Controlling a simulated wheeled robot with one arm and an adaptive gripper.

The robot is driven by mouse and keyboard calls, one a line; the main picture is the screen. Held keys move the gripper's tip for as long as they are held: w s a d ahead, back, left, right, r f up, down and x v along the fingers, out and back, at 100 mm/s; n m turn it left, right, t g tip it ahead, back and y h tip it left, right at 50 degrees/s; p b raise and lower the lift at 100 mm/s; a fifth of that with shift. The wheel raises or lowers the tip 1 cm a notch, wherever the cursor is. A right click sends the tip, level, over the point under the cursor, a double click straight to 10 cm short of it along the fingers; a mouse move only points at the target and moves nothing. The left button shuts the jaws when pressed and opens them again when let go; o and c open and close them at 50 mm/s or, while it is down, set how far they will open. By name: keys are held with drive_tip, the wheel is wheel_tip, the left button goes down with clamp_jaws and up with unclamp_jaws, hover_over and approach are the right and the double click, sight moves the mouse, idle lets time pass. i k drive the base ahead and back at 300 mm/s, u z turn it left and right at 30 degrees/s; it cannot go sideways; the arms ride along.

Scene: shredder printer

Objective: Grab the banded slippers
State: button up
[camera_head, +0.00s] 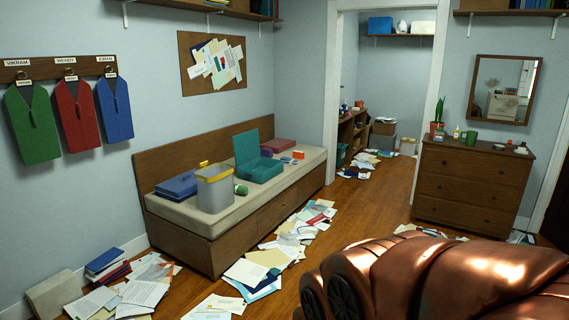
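I cannot make out any banded slippers in the head view. My gripper is not in this view. Papers and folders cover parts of the floor, so small things there may be hidden. A bench with a pale cushion (262,196) stands along the left wall. On it are a blue case (177,186), a grey bin with a yellow rim (215,191), an open teal box (257,165) and small red and orange items (298,155) too small to identify.
Loose papers (262,270) litter the floor beside the bench. A dresser (470,188) stands right of an open doorway. A large glossy brown shape (450,280) blocks the lower right. Bare wooden floor (362,205) shows between bench and dresser.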

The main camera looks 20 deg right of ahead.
sight(287, 161)
drive_tip(key=z, duration=0.2)
drive_tip(key=i, duration=0.5)
drive_tip(key=z, duration=0.85)
drive_tip(key=i, duration=1.8)
drive_tip(key=z, duration=0.55)
drive_tip(key=i, duration=1.7)
drive_tip(key=u, duration=0.35)
drive_tip(key=i, duration=1.75)
drive_tip(key=u, duration=1.4)
drive_tip(key=i, duration=1.2)
drive_tip(key=u, duration=0.6)
